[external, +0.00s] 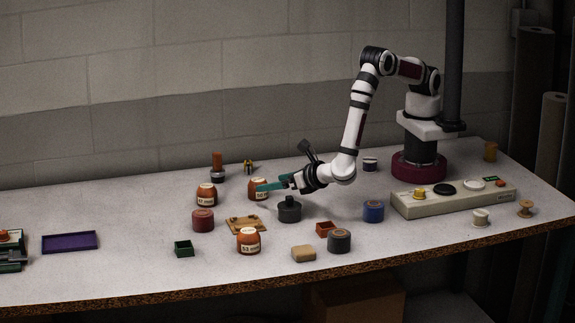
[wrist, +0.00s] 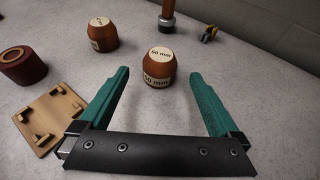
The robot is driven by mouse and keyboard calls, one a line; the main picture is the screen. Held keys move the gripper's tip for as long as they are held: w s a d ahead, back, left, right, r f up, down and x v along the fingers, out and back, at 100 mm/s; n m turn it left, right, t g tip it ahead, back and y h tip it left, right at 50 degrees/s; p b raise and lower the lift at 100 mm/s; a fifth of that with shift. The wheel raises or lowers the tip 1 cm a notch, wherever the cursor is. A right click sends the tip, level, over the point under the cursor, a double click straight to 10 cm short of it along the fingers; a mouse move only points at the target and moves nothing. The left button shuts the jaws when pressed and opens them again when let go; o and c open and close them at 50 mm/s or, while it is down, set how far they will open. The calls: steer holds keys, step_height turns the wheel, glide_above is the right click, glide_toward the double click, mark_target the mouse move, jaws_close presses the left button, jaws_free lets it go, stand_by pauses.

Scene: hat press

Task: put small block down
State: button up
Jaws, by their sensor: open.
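A rounded brown block labelled 50 mm (wrist: 158,73) stands upright on the table between the tips of my gripper (wrist: 159,80), with a gap showing on both sides. My gripper is open, its teal fingers spread. In the external view the fingers of my gripper (external: 264,186) are low at this block (external: 256,194), partly covering it. A similar brown block (external: 206,195) stands to its left and also shows in the wrist view (wrist: 103,36); its label is hard to read. A third brown block, labelled 53 mm (external: 249,244), stands nearer the front edge.
A wooden board with small feet (external: 243,224), a dark red cylinder (external: 203,222) and a dark grey weight-like piece (external: 290,212) are close around my gripper. A purple tray (external: 70,242) lies left. A control panel (external: 455,204) stands right.

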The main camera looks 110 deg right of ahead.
steer(key=v, duration=0.7)
steer(key=s+d+r+m+g+y, duration=0.3)
steer(key=s+d+r+m+g, duration=0.2)
steer(key=s+d+r+m, duration=0.3)
steer(key=s+d+r+m+g+y, duration=0.2)
steer(key=s+d+r+m+g, duration=0.3)
steer(key=s+m, duration=0.45)
steer(key=s+a+r+m+t+y, duration=0.1)
steer(key=s+a+m+y, duration=0.1)
steer(key=s+m+y, duration=0.2)
steer(key=s+a+r+m+t+y, duration=0.1)
steer(key=s+m+y, duration=0.3)
steer(key=s+m, duration=0.4)
steer(key=shift+a+r+m, duration=0.45)
steer(key=shift+a, duration=0.15)
steer(key=shift+o, duration=0.2)
